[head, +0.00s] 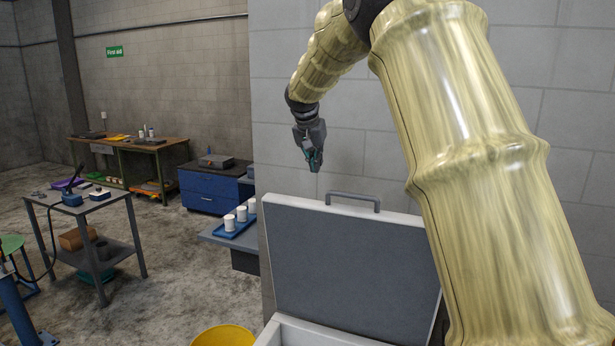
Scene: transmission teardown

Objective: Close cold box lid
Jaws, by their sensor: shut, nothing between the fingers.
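The cold box lid (345,262) stands open, tilted up, with a grey inner panel, a pale rim and a dark grey handle (352,201) on its top edge. Part of the white cold box (310,335) shows below it at the bottom of the head view; its inside is mostly out of frame. My gripper (314,163) hangs pointing down, above and left of the handle in the picture. It is shut and empty, and looks apart from the lid. My arm hides the area right of the lid.
A blue tray (219,231) with several white cups sits on a grey shelf left of the lid. A yellow bucket (224,336) stands at the bottom. A grey block wall (355,110) rises behind. A metal table (78,200) and wooden bench stand left, with open floor between.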

